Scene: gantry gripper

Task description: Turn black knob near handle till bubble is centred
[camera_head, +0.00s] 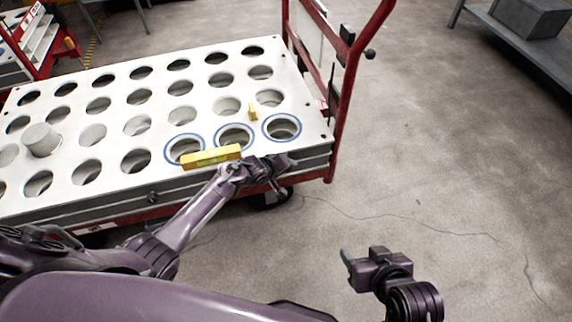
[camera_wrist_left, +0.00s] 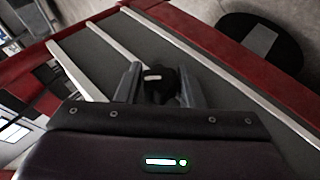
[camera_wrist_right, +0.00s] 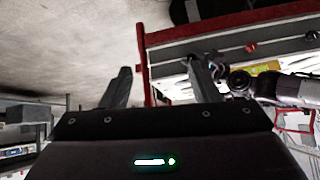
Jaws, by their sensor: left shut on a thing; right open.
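A black knob (camera_wrist_left: 160,86) with a white mark shows in the left wrist view, on the side of the grey plate, between the fingers of my left gripper (camera_wrist_left: 161,78). That gripper is shut on it; in the head view my left gripper (camera_head: 279,172) is at the plate's near side, by the handle end, and hides the knob. A yellow spirit level (camera_head: 212,157) lies along the plate's near edge, and a smaller one (camera_head: 253,112) stands farther back. Their bubbles are too small to read. My right gripper (camera_head: 352,262) is open and empty, right of the cart; its fingers show in the right wrist view (camera_wrist_right: 160,78).
The white plate (camera_head: 60,195) has rows of holes, three ringed in blue, and sits on a red cart. The red handle (camera_head: 350,75) rises at its right end. Another black knob (camera_head: 152,196) is on the near side. Floor to the right is clear; a grey bench (camera_head: 520,42) stands behind.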

